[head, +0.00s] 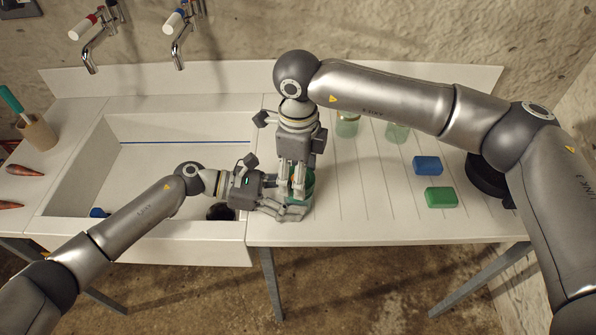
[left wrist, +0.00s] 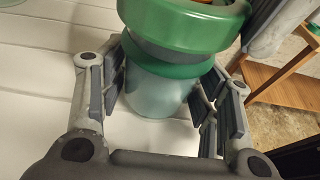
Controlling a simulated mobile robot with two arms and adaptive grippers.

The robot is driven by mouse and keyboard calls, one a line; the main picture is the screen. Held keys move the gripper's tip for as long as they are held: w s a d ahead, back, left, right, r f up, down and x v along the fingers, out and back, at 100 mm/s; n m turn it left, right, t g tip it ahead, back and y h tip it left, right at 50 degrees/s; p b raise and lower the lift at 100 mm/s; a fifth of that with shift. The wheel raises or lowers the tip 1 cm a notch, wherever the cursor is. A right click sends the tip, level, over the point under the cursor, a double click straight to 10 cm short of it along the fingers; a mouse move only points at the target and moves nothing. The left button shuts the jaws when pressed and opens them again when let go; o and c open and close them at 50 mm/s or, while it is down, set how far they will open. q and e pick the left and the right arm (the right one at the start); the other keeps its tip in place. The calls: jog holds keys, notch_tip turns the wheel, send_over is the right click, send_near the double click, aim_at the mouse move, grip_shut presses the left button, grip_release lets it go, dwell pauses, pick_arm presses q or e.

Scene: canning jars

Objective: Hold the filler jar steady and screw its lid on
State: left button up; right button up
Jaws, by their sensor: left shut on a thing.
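The filler jar (left wrist: 150,92) has a pale, translucent body and a green collar, and it stands upright on the white drainboard. A wide green lid-like piece (left wrist: 185,25) sits above the collar with a dark band between; I cannot tell whether it is threaded on. Some orange shows at its top. My left gripper (head: 287,209) is shut on the jar from the left, with its fingers (left wrist: 165,95) on both sides of the body. My right gripper (head: 292,193) points down over the green top (head: 308,184); its fingers hide part of it, and their grip is unclear.
A sink (head: 150,158) lies left of the jar, with two taps above it. Two pale jars (head: 347,126) (head: 397,132) stand behind to the right. A blue block (head: 427,165) and a green block (head: 440,197) lie right. The drainboard's front edge is close to the jar.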

jog(key=shift+m, duration=0.6)
jog(key=m, duration=0.3)
jog(key=shift+r+m, duration=0.1)
jog(key=shift+m, duration=0.7)
jog(key=m, duration=0.3)
pick_arm(q)
jog(key=shift+f, duration=0.1)
pick_arm(e)
jog(key=shift+m, duration=0.8)
